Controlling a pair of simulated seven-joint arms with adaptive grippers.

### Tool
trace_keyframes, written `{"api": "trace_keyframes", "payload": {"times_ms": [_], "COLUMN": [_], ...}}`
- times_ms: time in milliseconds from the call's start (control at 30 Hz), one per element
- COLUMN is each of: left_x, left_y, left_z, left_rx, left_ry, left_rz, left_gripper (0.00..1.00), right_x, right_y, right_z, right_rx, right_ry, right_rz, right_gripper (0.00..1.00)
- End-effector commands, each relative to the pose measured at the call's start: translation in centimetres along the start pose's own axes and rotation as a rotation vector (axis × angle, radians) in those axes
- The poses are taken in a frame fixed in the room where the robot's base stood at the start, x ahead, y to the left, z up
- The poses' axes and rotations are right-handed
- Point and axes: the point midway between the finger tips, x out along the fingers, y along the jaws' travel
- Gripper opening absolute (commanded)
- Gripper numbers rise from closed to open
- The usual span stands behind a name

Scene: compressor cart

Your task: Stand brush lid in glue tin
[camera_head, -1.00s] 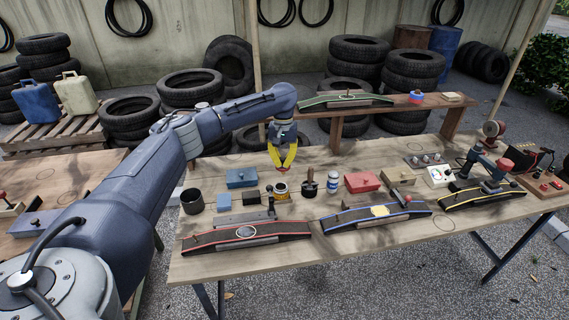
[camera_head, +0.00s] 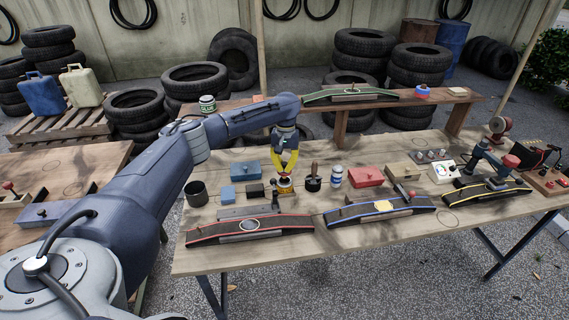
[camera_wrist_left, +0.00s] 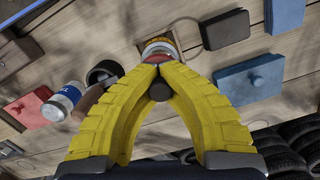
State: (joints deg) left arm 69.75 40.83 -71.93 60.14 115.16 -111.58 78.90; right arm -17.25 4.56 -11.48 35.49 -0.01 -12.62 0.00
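The glue tin (camera_head: 285,187), small with a yellow-orange label, stands on the wooden table. My left gripper (camera_head: 286,176) is straight above it, fingers pointing down. In the left wrist view its yellow fingers (camera_wrist_left: 158,66) close around the brush lid (camera_wrist_left: 155,59), whose red part shows at the fingertips with a dark round knob between the fingers. The lid is at the mouth of the glue tin (camera_wrist_left: 158,47), whose pale rim and yellow label show just beyond. The fingers hide the contact, so I cannot tell whether the lid is seated. My right gripper is not in view.
A dark pot with a brown handle (camera_head: 313,177) and a white-blue bottle (camera_head: 336,176) stand close right of the tin. A black block (camera_head: 255,190), blue boxes (camera_head: 244,170) and a dark cup (camera_head: 196,193) are left. A red-edged ramp (camera_head: 249,228) lies in front.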

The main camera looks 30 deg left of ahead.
Motion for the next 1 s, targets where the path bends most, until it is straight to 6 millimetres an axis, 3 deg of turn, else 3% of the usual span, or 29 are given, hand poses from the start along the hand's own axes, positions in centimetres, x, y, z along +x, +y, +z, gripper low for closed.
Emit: {"api": "trace_keyframes", "payload": {"times_ms": [500, 1000], "left_x": [2.9, 3.6], "left_y": [0.0, 0.1], "left_z": [-0.3, -0.4], "left_rx": [-0.002, 0.000], "left_ry": [0.000, 0.000], "left_rz": [0.001, 0.001], "left_gripper": [0.00, 0.00], "right_x": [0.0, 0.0], "right_y": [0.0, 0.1], "right_z": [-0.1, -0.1], "right_rx": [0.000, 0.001], "right_ry": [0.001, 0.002], "right_rz": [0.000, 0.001], "right_gripper": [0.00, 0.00]}}
